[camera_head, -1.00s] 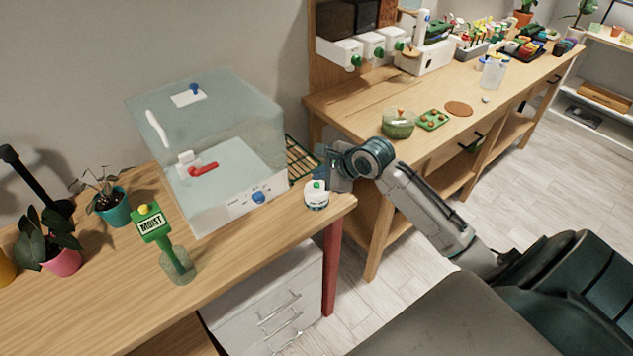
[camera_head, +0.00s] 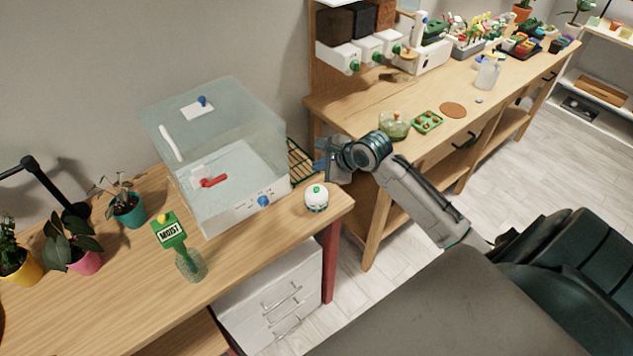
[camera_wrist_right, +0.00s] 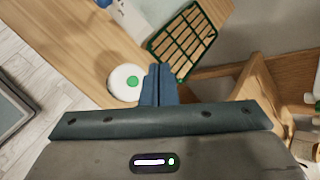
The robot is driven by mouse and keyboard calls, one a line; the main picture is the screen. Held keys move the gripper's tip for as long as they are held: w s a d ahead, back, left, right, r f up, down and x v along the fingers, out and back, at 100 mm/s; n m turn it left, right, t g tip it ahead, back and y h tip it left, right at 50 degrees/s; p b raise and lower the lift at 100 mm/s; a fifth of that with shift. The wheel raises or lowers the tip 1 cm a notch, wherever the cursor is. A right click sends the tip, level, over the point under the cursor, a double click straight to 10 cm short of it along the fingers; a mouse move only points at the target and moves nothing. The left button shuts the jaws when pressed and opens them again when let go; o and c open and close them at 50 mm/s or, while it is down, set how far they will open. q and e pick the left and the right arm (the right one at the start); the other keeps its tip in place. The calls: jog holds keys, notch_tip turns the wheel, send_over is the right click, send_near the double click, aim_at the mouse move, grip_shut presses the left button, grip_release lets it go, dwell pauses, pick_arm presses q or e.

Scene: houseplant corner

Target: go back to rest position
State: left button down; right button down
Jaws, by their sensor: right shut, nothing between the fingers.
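My right gripper (camera_head: 324,164) is shut and empty at the right end of the near wooden table, above and behind a small white round device with a green button (camera_head: 316,196). In the right wrist view its blue fingers (camera_wrist_right: 158,84) are together, with the white device (camera_wrist_right: 125,83) just left of them and the green wire rack (camera_wrist_right: 183,42) to their upper right. The gripper appears apart from the device. My left gripper is not in view.
A clear box with a red handle (camera_head: 217,158) stands on the near table (camera_head: 120,290). A second bench (camera_head: 350,108) holds dispensers and trays. Floor at right is clear.

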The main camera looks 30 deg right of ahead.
jog(key=shift+f, duration=0.1)
dwell(0.3)
jog(key=s+a+f+n+g+h, duration=0.1)
jog(key=s+a+f+n, duration=0.2)
jog(key=s+n, duration=0.35)
jog(key=s+a+f+n+g, duration=0.1)
jog(key=s+a+f+n, duration=0.35)
jog(key=s, duration=0.25)
jog(key=s+a+n+g+h, duration=0.2)
jog(key=s+n+g+h, duration=0.1)
jog(key=s+n, duration=1.3)
notch_tip(320, 180, down, 33)
jog(key=d+m+g+b, duration=0.1)
jog(key=d+m+b, duration=0.15)
jog(key=b, duration=0.25)
jog(key=s+f+b, duration=0.2)
jog(key=s+f, duration=0.7)
jog(key=f, duration=0.4)
jog(key=s+d+f+g+b, duration=0.1)
jog(key=s+f+b, duration=0.2)
jog(key=s+f, duration=0.7)
notch_tip(320, 180, down, 3)
jog(key=shift+d+r+g+y, duration=0.1)
jog(key=shift+d+g+y, duration=0.1)
jog(key=shift+g+y, duration=0.1)
